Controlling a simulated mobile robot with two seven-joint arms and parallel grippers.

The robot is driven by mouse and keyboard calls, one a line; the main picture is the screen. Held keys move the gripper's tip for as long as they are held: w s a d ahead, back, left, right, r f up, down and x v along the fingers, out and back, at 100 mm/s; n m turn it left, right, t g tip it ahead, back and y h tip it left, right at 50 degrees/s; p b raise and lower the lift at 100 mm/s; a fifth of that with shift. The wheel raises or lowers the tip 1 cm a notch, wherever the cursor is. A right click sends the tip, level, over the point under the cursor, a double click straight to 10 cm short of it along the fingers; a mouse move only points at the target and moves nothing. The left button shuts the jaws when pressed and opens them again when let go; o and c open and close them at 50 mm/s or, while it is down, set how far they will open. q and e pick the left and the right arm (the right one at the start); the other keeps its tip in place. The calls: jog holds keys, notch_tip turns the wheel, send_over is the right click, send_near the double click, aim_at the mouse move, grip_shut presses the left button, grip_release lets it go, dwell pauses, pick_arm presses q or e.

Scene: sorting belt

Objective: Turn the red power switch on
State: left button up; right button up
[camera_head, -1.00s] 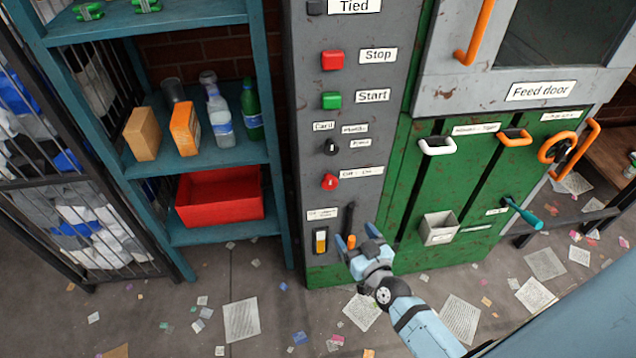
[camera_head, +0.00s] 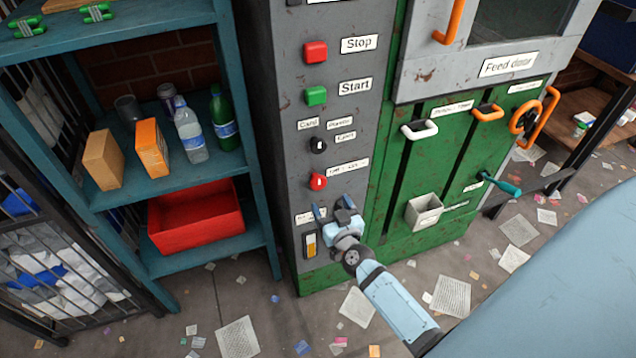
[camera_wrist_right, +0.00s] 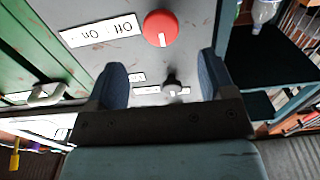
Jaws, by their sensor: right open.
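The red power switch (camera_head: 318,181) is a round red knob with a pale mark, low on the grey control panel (camera_head: 296,134). Its label sits up and to its right in the head view. In the right wrist view the red knob (camera_wrist_right: 161,28) is beyond the fingertips, and the Off/On label (camera_wrist_right: 101,33) beside it reads upside down. My right gripper (camera_head: 333,209) is open and empty, just below the knob in the head view. In the right wrist view its two blue fingers (camera_wrist_right: 162,78) are apart, with nothing between them touching. My left gripper is not in view.
A black selector knob (camera_head: 318,145), green Start button (camera_head: 316,96) and red Stop button (camera_head: 315,51) are above on the panel. The green machine front has a white handle (camera_head: 420,130) and small box (camera_head: 424,210). A shelf with a red bin (camera_head: 197,216) stands left.

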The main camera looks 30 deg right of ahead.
aim_at(319, 185)
jog(key=x, duration=0.9)
jog(key=shift+a, duration=0.1)
jog(key=c, duration=0.9)
